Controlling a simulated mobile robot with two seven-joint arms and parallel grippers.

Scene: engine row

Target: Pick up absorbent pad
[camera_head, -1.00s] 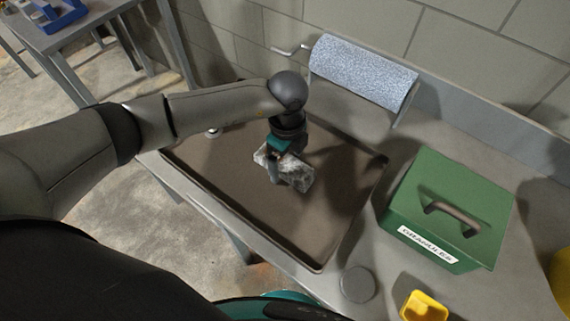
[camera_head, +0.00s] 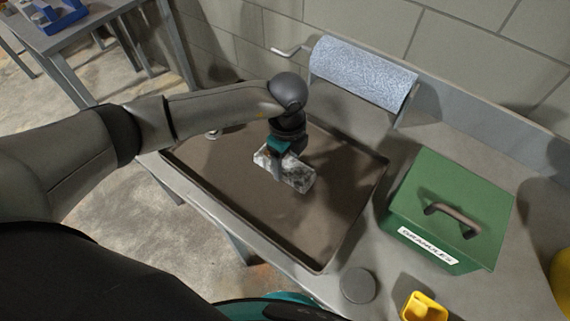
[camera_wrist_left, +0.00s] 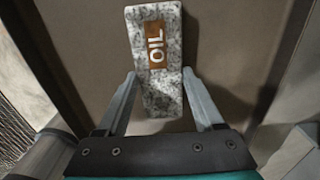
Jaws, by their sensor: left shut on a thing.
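The absorbent pad is a grey-white mottled block (camera_head: 292,174). In the left wrist view the pad (camera_wrist_left: 165,90) shows a brown label reading "OIL". My left gripper (camera_head: 276,165) is shut on the pad, with one finger on each side of its near part in the wrist view (camera_wrist_left: 158,90). The pad is over the brown tray (camera_head: 240,200); I cannot tell exactly how far it is above the tray floor. My right gripper does not show.
A green box (camera_head: 455,200) labelled "GRANULES" stands right of the tray. A blue-grey roll (camera_head: 363,72) is at the wall behind. A yellow scoop (camera_head: 424,306) and a grey disc (camera_head: 358,285) are near the front. The tray's front part is clear.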

